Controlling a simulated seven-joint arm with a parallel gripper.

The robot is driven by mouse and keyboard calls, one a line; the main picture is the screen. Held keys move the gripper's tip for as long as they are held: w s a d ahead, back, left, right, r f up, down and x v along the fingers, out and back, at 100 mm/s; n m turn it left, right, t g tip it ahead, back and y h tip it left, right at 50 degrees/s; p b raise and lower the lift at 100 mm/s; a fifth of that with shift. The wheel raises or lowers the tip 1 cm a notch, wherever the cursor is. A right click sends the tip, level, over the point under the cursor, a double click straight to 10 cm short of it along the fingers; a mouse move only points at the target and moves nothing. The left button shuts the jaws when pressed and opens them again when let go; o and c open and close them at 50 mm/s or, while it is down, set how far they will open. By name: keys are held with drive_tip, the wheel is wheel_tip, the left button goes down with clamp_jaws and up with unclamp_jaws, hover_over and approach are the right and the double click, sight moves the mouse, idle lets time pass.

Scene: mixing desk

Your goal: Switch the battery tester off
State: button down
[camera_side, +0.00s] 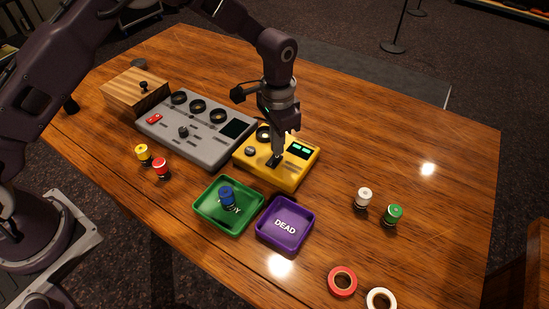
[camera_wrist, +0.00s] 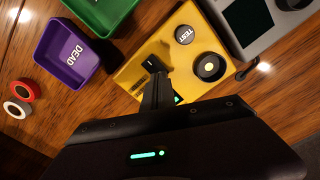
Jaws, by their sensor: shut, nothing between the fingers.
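The yellow battery tester (camera_side: 273,175) sits in the middle of the table, right of the grey mixing desk. Its screen (camera_side: 299,150) is lit green. In the wrist view the tester (camera_wrist: 203,88) shows a grey TEST button (camera_wrist: 184,35), a round dial (camera_wrist: 209,67) and a dark switch (camera_wrist: 152,65). My gripper (camera_side: 277,155) is shut and empty, pointing down over the tester. In the wrist view my fingertips (camera_wrist: 157,78) are right at the switch; I cannot tell whether they touch it. My fingers partly hide the tester's screen there.
The grey mixing desk (camera_side: 190,145) stands left of the tester. In front are a green tray (camera_side: 207,219) holding a blue-topped battery (camera_side: 227,195) and a purple DEAD tray (camera_side: 271,242). The table's far right is clear.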

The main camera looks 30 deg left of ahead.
drive_tip(key=shift+f, duration=0.9)
drive_tip(key=shift+r, duration=3.55)
drive_tip(key=s+a+r+n+t, duration=0.1)
drive_tip(key=s+a+r, duration=0.4)
drive_tip(key=r, duration=0.4)
drive_tip(key=s+a+r+n+t, duration=0.2)
drive_tip(key=s+a+r, duration=0.2)
drive_tip(key=s+r, duration=0.45)
drive_tip(key=s+a+r+n+t, duration=0.1)
drive_tip(key=s+a, duration=0.1)
drive_tip(key=s, duration=0.6)
drive_tip(key=s+a+r+n+t, duration=0.1)
drive_tip(key=s+a+n, duration=0.1)
drive_tip(key=s, duration=0.6)
drive_tip(key=shift+s+a+t, duration=0.2)
drive_tip(key=shift+s+t, duration=0.1)
